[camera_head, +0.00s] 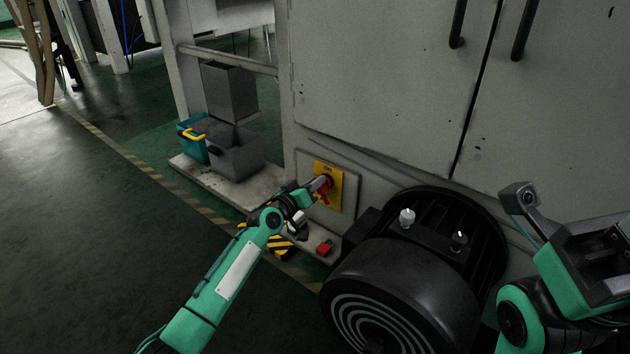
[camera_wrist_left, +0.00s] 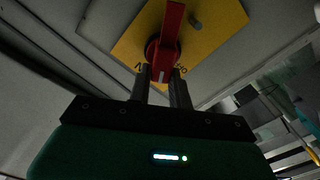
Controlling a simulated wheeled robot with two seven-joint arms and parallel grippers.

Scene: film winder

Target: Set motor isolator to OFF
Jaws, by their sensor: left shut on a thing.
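The motor isolator is a yellow plate (camera_head: 336,191) with a red rotary handle (camera_head: 323,187), low on the grey cabinet. In the left wrist view the red handle (camera_wrist_left: 171,30) stands out from a round red base on the yellow plate (camera_wrist_left: 220,28). Small dark lettering shows beside the base, but I cannot read the handle's setting surely. My left gripper (camera_head: 316,185) is at the handle, its fingers shut on it; the fingers also show in the left wrist view (camera_wrist_left: 162,80). My right gripper's body shows at the right edge of the head view; its fingertips cannot be made out.
A large black motor (camera_head: 405,275) stands right of the isolator, close to my left arm. A small red box (camera_head: 325,248) lies below the plate. Grey bins (camera_head: 236,155) and a teal bin (camera_head: 190,140) stand on a ledge to the left.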

